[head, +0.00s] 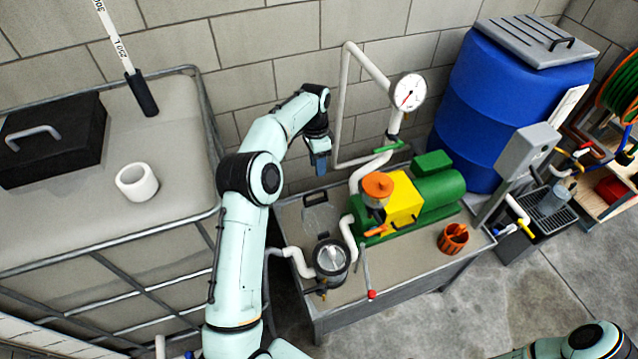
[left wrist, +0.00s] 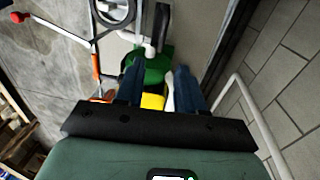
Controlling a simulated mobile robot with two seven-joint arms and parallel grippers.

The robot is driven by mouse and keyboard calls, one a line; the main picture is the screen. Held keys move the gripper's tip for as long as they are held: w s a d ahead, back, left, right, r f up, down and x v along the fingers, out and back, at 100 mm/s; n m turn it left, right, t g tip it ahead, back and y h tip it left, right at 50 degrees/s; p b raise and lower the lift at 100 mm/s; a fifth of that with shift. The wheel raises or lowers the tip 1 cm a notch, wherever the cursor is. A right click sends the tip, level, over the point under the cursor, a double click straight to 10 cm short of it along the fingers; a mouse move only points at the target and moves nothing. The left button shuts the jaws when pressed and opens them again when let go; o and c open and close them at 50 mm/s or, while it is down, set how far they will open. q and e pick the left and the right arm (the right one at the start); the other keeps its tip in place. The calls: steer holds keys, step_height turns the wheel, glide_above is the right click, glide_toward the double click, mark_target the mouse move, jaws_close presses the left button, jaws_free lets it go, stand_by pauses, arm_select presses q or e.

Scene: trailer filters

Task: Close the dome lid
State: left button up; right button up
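A dark-rimmed round housing (head: 331,259) with a clear, dome-like top stands on the front left of the pump table. Its dark ring (left wrist: 115,8) shows at the top edge of the left wrist view, cut off. A thin clear piece with a dark outline (head: 315,199) is behind it on the table; I cannot tell whether this is the dome lid. My left gripper (head: 320,162) points down above and behind that clear piece, apart from the housing. In the left wrist view its two blue fingers (left wrist: 158,85) are apart with nothing between them. My right gripper is not in view.
The green and yellow pump (head: 402,200) with an orange cap (head: 378,187) fills the table's middle. White pipes rise to a gauge (head: 407,92). A red-tipped lever (head: 371,294) stands beside the housing. A caged tank (head: 60,235) is left and a blue barrel (head: 495,105) right.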

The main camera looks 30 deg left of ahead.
arm_select(q)
steer(key=f, duration=0.6)
steer(key=f+b, duration=0.1)
steer(key=f, duration=0.2)
steer(key=shift+s+d, duration=0.3)
steer(key=shift+s, duration=0.05)
steer(key=shift+w+f, duration=0.15)
steer(key=shift+f, duration=0.1)
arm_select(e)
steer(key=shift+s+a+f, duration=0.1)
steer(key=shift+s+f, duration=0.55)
arm_select(q)
jaws_close()
